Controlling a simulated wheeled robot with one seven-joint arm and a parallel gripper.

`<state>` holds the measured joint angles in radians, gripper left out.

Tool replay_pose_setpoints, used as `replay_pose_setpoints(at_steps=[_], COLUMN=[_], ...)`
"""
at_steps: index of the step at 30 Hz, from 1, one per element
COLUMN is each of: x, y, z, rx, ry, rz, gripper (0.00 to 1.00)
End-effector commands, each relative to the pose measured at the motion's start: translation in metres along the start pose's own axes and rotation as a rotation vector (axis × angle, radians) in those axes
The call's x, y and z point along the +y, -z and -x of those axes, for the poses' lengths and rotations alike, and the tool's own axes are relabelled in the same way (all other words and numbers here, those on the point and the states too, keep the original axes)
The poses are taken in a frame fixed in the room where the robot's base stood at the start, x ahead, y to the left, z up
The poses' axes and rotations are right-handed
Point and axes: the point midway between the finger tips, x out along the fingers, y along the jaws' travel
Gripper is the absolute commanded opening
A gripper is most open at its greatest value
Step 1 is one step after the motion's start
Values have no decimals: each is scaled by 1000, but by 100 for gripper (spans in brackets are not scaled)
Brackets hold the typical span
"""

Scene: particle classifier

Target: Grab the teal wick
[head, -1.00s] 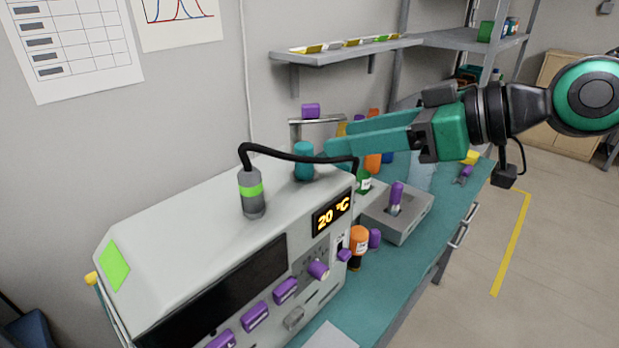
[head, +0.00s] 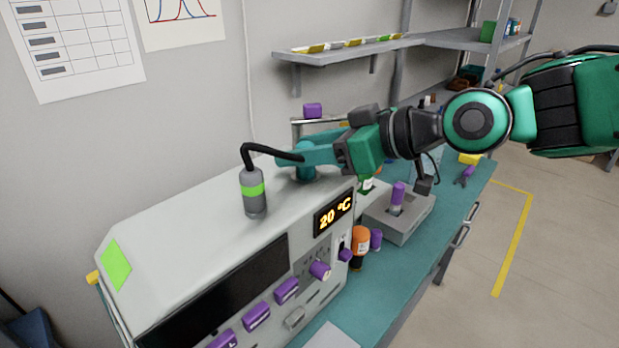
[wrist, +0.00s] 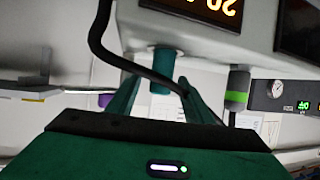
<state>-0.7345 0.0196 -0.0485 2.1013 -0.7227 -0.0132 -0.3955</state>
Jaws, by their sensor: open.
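The teal wick (head: 306,174) is a short teal cylinder standing upright on top of the pale machine (head: 190,205). In the head view my fingers hide its upper part. In the wrist view the wick (wrist: 162,62) shows in the gap between and just beyond the fingertips. My gripper (head: 285,156) is open and empty, with its fingers reaching left at the wick's height. In the wrist view the fingertips (wrist: 158,82) lie to either side of the wick's line. I cannot tell whether either finger touches it.
A black hose (head: 268,149) arcs from a grey cylinder with a green band (head: 253,192) toward my fingers. In the wrist view the hose (wrist: 135,68) crosses close to the fingers and the wick. Bottles and a grey block with a purple-topped piece (head: 397,196) stand right of the machine.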

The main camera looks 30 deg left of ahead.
Motion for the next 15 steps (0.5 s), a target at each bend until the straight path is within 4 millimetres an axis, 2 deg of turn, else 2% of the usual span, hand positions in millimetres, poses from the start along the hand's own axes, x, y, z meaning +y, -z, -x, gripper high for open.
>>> replay_pose_setpoints(at_steps=[5, 9, 11, 15], x=[0, 0, 1, 1], y=[0, 0, 0, 0], z=[0, 0, 0, 0], rx=[0, 0, 0, 0], ry=[-1, -1, -1, -2], rz=[0, 0, -1, 0], gripper=[46, 13, 0, 0])
